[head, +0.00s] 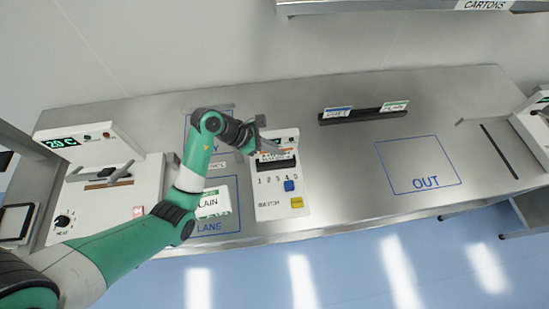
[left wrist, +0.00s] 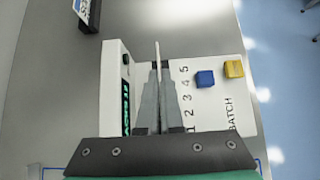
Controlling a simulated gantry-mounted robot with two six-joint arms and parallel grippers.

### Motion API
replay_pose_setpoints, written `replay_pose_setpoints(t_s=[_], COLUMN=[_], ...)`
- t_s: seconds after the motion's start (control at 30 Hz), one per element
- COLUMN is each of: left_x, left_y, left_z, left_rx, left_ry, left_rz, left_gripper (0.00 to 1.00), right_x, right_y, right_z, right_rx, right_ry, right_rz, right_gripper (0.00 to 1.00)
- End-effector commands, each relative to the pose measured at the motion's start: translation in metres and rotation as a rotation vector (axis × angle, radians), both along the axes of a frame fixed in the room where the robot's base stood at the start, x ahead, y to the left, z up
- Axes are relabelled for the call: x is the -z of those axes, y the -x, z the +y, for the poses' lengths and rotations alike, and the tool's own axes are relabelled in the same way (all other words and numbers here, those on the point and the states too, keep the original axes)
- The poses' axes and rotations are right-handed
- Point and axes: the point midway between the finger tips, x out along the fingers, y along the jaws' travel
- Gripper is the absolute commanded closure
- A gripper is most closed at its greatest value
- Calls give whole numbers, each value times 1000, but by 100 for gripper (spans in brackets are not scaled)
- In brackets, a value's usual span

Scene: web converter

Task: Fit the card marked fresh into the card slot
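My left gripper (head: 258,143) is over the upper part of the white batch unit (head: 268,205). In the left wrist view its fingers (left wrist: 158,95) are closed on a thin pale card (left wrist: 157,55), seen edge-on. In the head view a card with an orange band (head: 272,154) shows in front of the unit's display. Its lettering is too small to read. The card slot is hidden or not distinct, so I cannot tell whether the card is in it. My right gripper is not in view.
A dark rack (head: 362,115) behind holds a blue-marked card (head: 338,113) and a green-marked card (head: 395,106). A PLAIN pack (head: 211,202) lies left of the unit. A heating machine (head: 105,200) stands at left. The OUT outline (head: 419,165) is empty.

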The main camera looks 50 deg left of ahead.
Motion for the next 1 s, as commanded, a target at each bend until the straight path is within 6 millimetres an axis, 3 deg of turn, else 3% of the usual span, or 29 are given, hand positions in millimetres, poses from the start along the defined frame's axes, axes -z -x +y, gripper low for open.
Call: replay_pose_setpoints(t_s=[0.17,0.4,0.77,0.8,0.93,1.0], left_x=[7,42,46,45,45,45], left_y=[0,0,0,0,0,0], left_z=[0,0,0,0,0,0], left_rx=[-1,-1,-1,0,0,0], left_ry=[-1,1,0,-1,-1,-1], left_rz=[-2,0,-1,-2,-2,-2], left_gripper=[100,100,100,90,67,67], right_x=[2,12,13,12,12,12], right_y=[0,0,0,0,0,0], right_z=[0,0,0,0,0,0], right_rx=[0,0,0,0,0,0], right_ry=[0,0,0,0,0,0], right_rz=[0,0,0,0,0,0], right_gripper=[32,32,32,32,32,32])
